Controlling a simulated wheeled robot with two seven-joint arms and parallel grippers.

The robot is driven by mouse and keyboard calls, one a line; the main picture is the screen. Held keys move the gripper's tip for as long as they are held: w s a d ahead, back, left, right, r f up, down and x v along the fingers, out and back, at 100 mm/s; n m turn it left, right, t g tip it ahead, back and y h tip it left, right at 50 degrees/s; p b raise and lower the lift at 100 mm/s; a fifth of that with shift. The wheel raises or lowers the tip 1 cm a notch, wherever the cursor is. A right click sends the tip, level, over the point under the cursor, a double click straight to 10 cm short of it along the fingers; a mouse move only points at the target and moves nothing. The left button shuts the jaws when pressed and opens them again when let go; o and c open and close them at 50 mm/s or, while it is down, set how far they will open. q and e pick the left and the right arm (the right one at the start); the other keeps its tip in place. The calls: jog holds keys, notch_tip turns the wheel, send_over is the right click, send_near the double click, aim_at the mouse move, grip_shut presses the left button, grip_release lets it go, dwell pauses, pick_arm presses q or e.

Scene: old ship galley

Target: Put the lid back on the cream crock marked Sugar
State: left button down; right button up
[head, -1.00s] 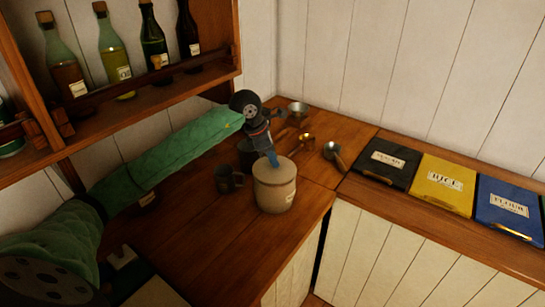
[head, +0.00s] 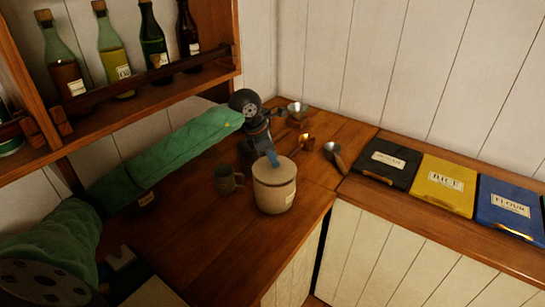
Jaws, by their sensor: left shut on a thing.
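The cream crock (head: 274,194) stands upright on the wooden counter near its inner corner. A small label shows on its right side, too small to read. The pale lid (head: 274,170) lies on the crock's mouth and looks level; I cannot tell whether it is fully seated. My left gripper (head: 273,160) reaches in from the left and points down at the lid's middle. It is shut on the lid, and its fingers hide the knob. My right gripper is not in view.
A dark mug (head: 227,180) stands close left of the crock. Metal scoops (head: 334,156) lie behind and to the right. Black, yellow (head: 444,185) and blue flat containers line the right counter. A bottle shelf (head: 150,98) overhangs my left arm.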

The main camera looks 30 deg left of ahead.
pick_arm(q)
jog(key=b, duration=0.2)
jog(key=shift+f+b, duration=0.15)
jog(key=shift+b, duration=0.2)
dwell(2.6)
dwell(0.3)
jog(key=c, duration=0.6)
grip_release()
jog(key=shift+c, duration=0.2)
jog(key=shift+r+p, duration=0.8)
jog(key=shift+r, duration=2.7)
jog(key=shift+c, duration=0.4)
grip_shut()
